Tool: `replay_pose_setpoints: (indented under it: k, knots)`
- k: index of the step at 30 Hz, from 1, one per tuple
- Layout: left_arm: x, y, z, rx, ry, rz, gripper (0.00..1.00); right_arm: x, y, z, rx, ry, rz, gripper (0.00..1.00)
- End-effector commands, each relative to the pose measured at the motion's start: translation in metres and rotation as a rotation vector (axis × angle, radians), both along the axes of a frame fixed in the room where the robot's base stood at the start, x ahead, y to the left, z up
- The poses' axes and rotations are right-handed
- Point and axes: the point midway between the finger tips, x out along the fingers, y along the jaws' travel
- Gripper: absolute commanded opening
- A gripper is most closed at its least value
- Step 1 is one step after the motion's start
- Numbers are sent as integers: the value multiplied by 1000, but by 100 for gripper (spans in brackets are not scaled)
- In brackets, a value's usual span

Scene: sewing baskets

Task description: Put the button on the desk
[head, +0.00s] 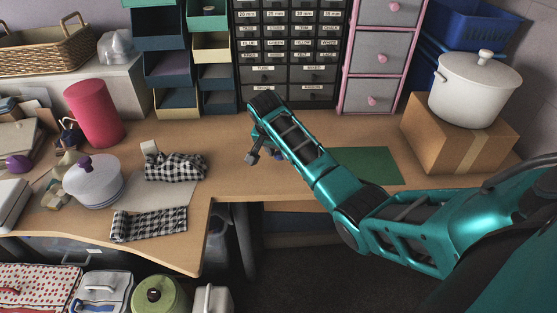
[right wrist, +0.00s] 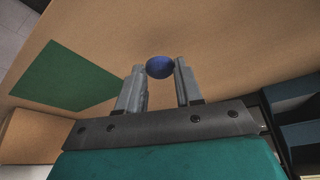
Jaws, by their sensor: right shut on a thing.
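My right gripper (head: 264,156) is over the wooden desk (head: 245,182), in front of the labelled drawer cabinet. In the right wrist view, the gripper (right wrist: 160,75) is shut on a small round dark blue button (right wrist: 159,67) held at its fingertips. The bare desk top (right wrist: 215,35) shows behind the button. I cannot tell how far above the desk the button is. In the head view I cannot make out the button. My left gripper is not in view.
A green mat (head: 365,166) lies on the desk to the right. Checkered cloth (head: 175,167), a lidded white pot (head: 94,184) and a red cylinder (head: 93,113) stand or lie to the left. A cardboard box (head: 425,135) bears a white pot (head: 475,88). The desk around the gripper is clear.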

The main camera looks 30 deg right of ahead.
Motion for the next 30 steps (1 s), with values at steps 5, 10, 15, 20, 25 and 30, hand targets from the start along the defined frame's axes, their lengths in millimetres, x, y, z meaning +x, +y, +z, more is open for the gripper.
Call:
replay_pose_setpoints:
  k: [5,10,15,20,25,30]
  knots:
    - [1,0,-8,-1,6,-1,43,-1,0,-29,0,2,0,7]
    - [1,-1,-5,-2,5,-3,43,0,0,-31,-1,1,0,7]
    - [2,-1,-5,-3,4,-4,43,0,0,-32,0,1,0,7]
    - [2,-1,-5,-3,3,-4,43,0,0,-34,1,1,0,44]
    - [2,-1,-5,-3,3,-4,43,0,0,-34,0,1,0,60]
    - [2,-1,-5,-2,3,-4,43,0,0,-34,0,1,0,61]
